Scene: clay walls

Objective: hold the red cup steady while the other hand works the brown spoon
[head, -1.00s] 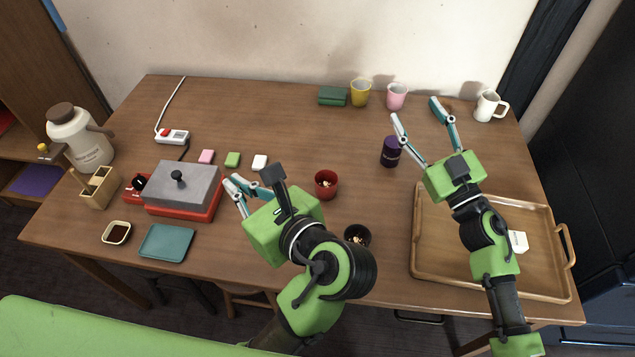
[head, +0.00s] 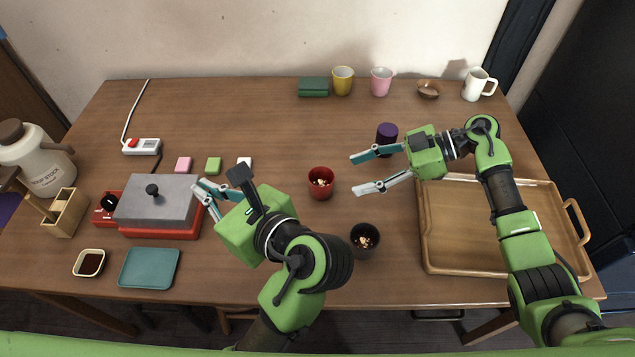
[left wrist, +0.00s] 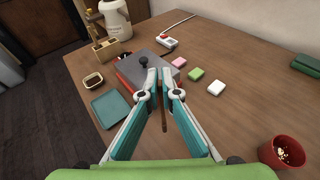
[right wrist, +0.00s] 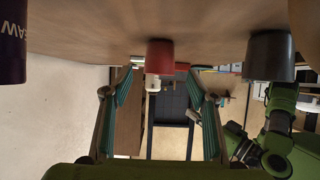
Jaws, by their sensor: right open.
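The red cup (head: 321,188) stands upright on the table with small light pieces inside. It also shows in the left wrist view (left wrist: 280,153) and upside down in the right wrist view (right wrist: 159,60). My right gripper (head: 356,174) is open and empty, its fingers pointing left toward the cup, short of it. My left gripper (head: 203,191) is left of the cup, near the grey-lidded box; its fingers (left wrist: 159,76) are close together with a narrow gap. A thin brown stick, seemingly the spoon (left wrist: 164,115), shows between them; whether it is gripped I cannot tell.
A dark cup (head: 365,236) with bits inside stands below the right gripper. A purple can (head: 387,134) is just behind it. A wooden tray (head: 432,262) lies at right under my right arm. A grey-lidded red box (head: 160,232) and teal plate (head: 149,268) are left.

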